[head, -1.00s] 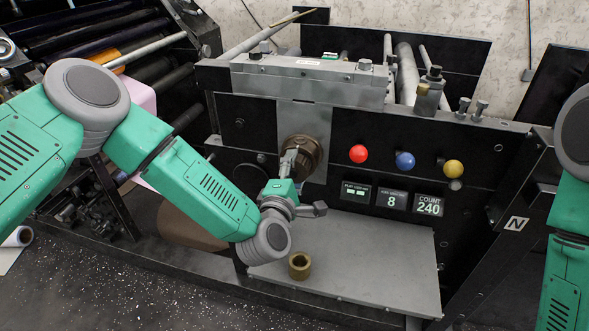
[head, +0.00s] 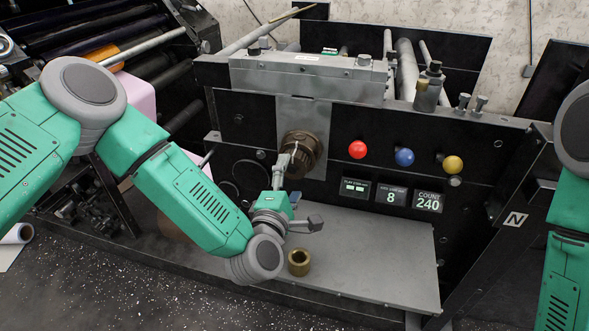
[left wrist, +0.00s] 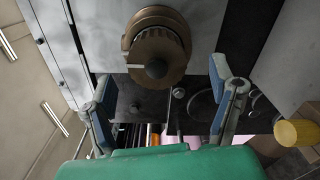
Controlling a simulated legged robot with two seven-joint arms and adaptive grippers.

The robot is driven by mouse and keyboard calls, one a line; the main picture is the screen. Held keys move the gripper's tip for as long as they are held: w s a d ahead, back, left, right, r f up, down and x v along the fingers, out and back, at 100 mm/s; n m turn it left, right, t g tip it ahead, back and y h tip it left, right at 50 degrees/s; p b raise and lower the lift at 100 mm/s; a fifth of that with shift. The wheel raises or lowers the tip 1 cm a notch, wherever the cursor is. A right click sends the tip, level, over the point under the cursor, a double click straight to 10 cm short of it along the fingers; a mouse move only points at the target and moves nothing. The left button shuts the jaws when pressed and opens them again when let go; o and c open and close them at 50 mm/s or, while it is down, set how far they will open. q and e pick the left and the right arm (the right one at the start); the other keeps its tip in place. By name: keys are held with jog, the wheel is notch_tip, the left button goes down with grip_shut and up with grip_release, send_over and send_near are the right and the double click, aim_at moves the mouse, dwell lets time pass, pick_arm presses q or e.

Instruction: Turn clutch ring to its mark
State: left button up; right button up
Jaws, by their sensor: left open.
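The clutch ring (head: 302,150) is a brown, ridged ring on a grey plate on the front of the black machine. In the left wrist view the ring (left wrist: 157,48) shows ahead at the top middle, with a dark hub at its centre. My left gripper (head: 288,152) is at the left side of the ring in the head view. In the left wrist view its two fingers (left wrist: 158,88) stand wide apart with nothing between them, and the ring lies beyond them. My right gripper is out of view; only my right arm shows at the right edge.
A brass collar (head: 299,262) stands on the grey shelf (head: 375,265) below the ring. Red (head: 358,149), blue (head: 404,157) and yellow (head: 452,165) knobs sit to the right, above small displays (head: 391,196). The right part of the shelf is clear.

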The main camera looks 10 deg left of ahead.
pick_arm(q)
jog(key=s, duration=0.7)
jog(key=shift+s+a, duration=0.3)
jog(key=shift+s, duration=0.1)
jog(key=shift+f, duration=0.1)
jog(key=s+a+f+m+g+h, duration=0.2)
jog(key=s+f+m+g, duration=0.8)
jog(key=s+f+m, duration=0.45)
jog(key=s+a+f+m+g+y, duration=0.1)
jog(key=s+a+f+m+g, duration=0.2)
jog(key=s+a, duration=0.3)
jog(key=s+a+f+m+g+y, duration=0.2)
jog(key=s+a+f+m+g, duration=0.1)
jog(key=s+a, duration=0.4)
jog(key=shift+s+a+g+y, duration=0.25)
jog(key=shift+a+g+y, duration=0.05)
jog(key=shift+a+g, duration=0.45)
